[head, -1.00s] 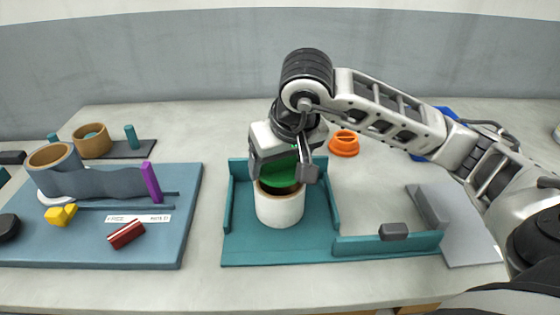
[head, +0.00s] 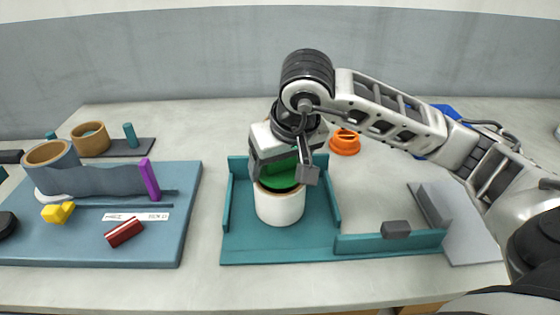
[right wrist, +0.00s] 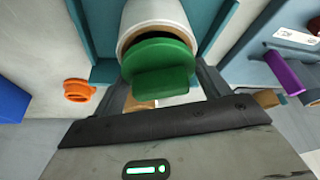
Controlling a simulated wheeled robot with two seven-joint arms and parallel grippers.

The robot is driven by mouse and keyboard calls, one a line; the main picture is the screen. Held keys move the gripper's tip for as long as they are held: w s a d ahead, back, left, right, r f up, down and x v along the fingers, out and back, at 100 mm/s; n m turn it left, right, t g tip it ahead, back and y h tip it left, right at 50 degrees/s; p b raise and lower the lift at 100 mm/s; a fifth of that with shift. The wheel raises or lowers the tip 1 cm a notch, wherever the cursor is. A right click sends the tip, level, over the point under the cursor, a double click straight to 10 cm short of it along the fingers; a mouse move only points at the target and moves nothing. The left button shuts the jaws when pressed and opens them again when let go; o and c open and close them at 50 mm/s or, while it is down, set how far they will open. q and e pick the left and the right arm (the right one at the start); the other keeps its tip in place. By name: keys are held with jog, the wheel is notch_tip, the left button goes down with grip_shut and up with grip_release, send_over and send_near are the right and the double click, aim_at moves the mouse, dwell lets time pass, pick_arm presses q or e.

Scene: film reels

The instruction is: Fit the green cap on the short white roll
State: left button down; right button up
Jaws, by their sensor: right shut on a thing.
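The short white roll (head: 280,208) stands upright in the teal tray (head: 240,245). The green cap (head: 280,178) is at the roll's open top. My right gripper (head: 284,171) is shut on the cap from above. In the right wrist view, the cap (right wrist: 160,58) covers most of the roll's mouth, and a dark gap shows between it and the rim of the roll (right wrist: 150,14). I cannot tell how deep the cap sits. My left gripper is not in view.
An orange ringed piece (head: 345,142) stands behind the tray. A dark grey block (head: 396,229) sits at the tray's low front wall. On the left, a blue board (head: 170,245) carries a purple piece (head: 149,180), a yellow piece (head: 57,212) and a red block (head: 124,232).

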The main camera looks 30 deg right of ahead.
pick_arm(q)
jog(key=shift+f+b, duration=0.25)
jog(key=shift+b, duration=0.05)
pick_arm(e)
jog(key=shift+f, duration=0.4)
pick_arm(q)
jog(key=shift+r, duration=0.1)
pick_arm(e)
jog(key=shift+r, duration=0.25)
pick_arm(q)
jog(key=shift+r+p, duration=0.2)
jog(key=shift+p, duration=0.3)
pick_arm(e)
jog(key=shift+r, duration=0.65)
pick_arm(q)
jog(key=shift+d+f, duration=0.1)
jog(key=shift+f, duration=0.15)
pick_arm(e)
jog(key=o, duration=0.6)
jog(key=shift+b, duration=0.3)
jog(key=shift+c, duration=0.2)
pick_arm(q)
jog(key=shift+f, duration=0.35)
pick_arm(e)
jog(key=shift+o, duration=0.6)
